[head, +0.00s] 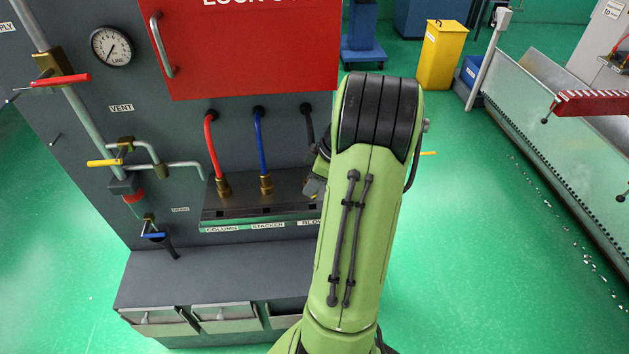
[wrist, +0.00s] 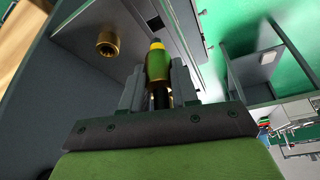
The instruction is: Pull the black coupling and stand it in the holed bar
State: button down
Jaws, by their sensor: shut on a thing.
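Only a dark edge of my gripper (head: 314,186) shows there, beside the metal shelf. Whether the coupling is still seated cannot be told.
Red (head: 211,145) and blue (head: 260,145) hoses with brass ends stand on the labelled shelf (head: 240,212), left of my gripper. Open bins (head: 225,318) sit below.

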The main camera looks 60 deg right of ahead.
aim_at(313, 198)
jog(key=shift+w+a+f+b, duration=0.15)
jog(key=shift+f+b, duration=0.25)
jog(key=shift+f, duration=0.2)
notch_tip(313, 198, down, 5)
jog(key=b, duration=0.4)
jog(key=shift+r, duration=0.2)
jog(key=shift+r, duration=0.1)
jog(key=c, duration=0.8)
grip_release()
jog(key=p+v, duration=0.4)
jog(key=v, duration=1.2)
jog(key=shift+p, duration=0.3)
jog(key=shift+w, duration=0.1)
